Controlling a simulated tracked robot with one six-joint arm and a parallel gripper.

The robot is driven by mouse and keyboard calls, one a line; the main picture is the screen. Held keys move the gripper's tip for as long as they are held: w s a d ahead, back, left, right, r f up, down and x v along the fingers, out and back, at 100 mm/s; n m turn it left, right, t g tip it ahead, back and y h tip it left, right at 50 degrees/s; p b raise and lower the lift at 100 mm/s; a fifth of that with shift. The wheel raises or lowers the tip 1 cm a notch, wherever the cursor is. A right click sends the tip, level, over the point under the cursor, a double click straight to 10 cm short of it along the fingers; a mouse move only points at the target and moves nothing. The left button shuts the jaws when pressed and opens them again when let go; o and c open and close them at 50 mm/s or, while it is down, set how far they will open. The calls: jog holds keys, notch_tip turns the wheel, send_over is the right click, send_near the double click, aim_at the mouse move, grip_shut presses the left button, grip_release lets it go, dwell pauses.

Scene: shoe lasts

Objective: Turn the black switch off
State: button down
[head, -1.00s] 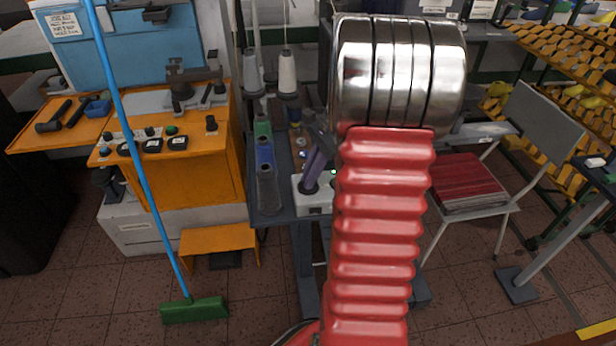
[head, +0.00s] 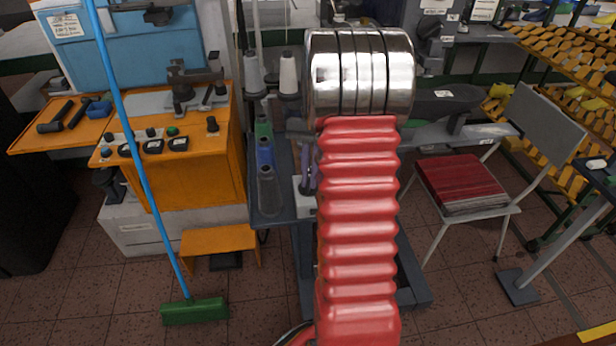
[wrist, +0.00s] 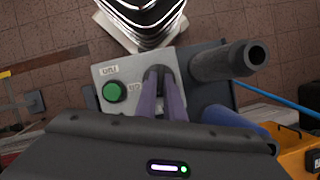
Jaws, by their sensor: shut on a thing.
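A light grey switch box (wrist: 107,73) with a green button (wrist: 114,92) and small labels shows in the wrist view. The black switch (wrist: 158,71) is on its top beside the green button, mostly hidden by my fingers. My gripper (wrist: 161,82) has its two purple fingers close together, shut on the black switch. In the head view the grey box (head: 305,207) stands on the dark bench edge, and my gripper (head: 308,184) is over it. My red arm hides much of both there. Which way the switch is turned cannot be told.
Dark, blue and green thread cones (head: 268,190) stand on the bench just left of the box; a dark one (wrist: 225,62) is close to my fingers. An orange machine (head: 170,170) and a blue-handled broom (head: 195,310) are further left. A chair (head: 465,185) with red books stands right.

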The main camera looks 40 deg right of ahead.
jog(key=n, duration=0.2)
jog(key=n+g+h, duration=0.1)
jog(key=n, duration=0.1)
jog(key=shift+w+r, duration=0.1)
jog(key=shift+w, duration=0.25)
jog(key=shift+a, duration=0.1)
jog(key=c, duration=1.9)
grip_release()
jog(key=shift+s, duration=0.1)
jog(key=shift+o, duration=0.2)
jog(key=v, duration=1.3)
jog(key=shift+w+r, duration=0.2)
jog(key=shift+r, duration=0.05)
jog(key=shift+a, duration=0.1)
